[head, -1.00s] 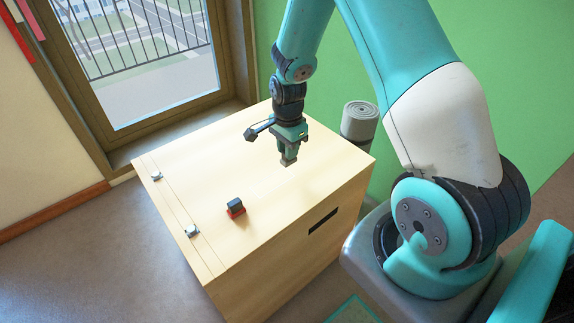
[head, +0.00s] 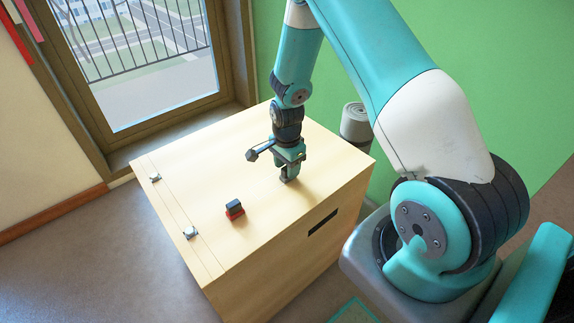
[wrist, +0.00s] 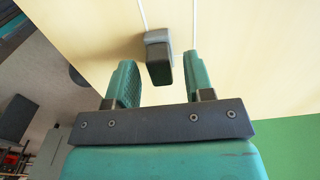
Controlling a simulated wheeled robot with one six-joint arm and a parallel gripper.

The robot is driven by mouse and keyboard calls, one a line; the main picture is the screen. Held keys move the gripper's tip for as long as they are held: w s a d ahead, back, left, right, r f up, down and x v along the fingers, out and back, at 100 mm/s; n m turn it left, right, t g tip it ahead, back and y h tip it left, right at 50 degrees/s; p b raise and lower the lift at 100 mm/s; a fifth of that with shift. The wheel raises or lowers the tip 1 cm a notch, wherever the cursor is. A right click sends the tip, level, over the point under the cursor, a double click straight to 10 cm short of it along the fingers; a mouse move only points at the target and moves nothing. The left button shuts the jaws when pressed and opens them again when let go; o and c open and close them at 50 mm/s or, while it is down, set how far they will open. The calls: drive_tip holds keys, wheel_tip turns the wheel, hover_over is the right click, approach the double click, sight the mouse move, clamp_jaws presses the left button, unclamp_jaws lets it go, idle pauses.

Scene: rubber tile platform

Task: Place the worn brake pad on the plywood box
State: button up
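The plywood box (head: 262,245) stands closed, with a broad flat top. My gripper (head: 288,178) points down at the right half of that top, its tips low over the wood or at it. In the wrist view my gripper's two teal fingers (wrist: 160,75) stand apart. Between them is a small two-tone grey block, which looks like the worn brake pad (wrist: 160,68). A narrow gap shows on each side of it, so the fingers do not appear to grip it. In the head view the fingers largely hide it, and I cannot tell exactly how it rests.
A small dark and red block (head: 234,209) lies on the box top, left of my gripper. Two metal latches (head: 190,232) (head: 154,178) sit near the left edge. A grey roll (head: 355,122) stands behind the box by the green wall. The top's left half is otherwise clear.

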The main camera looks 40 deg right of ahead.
drive_tip(key=shift+r, duration=0.1)
wheel_tip(320, 180, up, 12)
drive_tip(key=p, duration=0.1)
drive_tip(key=s+a+r+n+y, duration=0.2)
drive_tip(key=s+a+r+n, duration=0.3)
drive_tip(key=a+r+n, duration=0.6)
drive_tip(key=s+a+r+n+y, duration=0.1)
drive_tip(key=s+a+r+n, duration=0.3)
drive_tip(key=s+n, duration=0.3)
drive_tip(key=s+a+r+n+y, duration=0.1)
drive_tip(key=s+a+r+n, duration=0.3)
drive_tip(key=s, duration=0.6)
drive_tip(key=a+n, duration=0.2)
drive_tip(key=a, duration=0.1)
drive_tip(key=shift+s+a+r+n, duration=0.2)
drive_tip(key=shift+a+r+n, duration=0.1)
drive_tip(key=shift+r+n, duration=0.1)
